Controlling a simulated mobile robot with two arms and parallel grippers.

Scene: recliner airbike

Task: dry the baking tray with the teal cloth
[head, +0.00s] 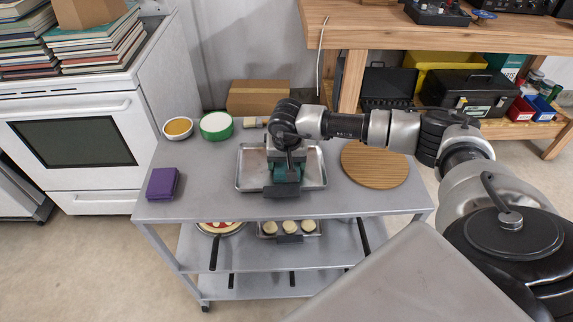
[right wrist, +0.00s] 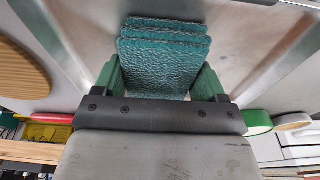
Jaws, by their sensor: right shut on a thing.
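The baking tray (head: 250,175) is a shallow silver metal tray on the top of the grey cart, in the middle of the head view. My right gripper (head: 285,181) is over the tray, pointing down. It is shut on the folded teal cloth (right wrist: 164,55), which shows between its fingers in the right wrist view. The cloth is at the tray's surface, but I cannot tell how firmly it touches. The tray's metal (right wrist: 245,35) also shows behind the cloth in the right wrist view. My left gripper is not in view.
On the grey cart (head: 215,205) a purple folded cloth (head: 162,183) lies left of the tray. A round wooden board (head: 375,167) lies right. Lower shelves hold food.

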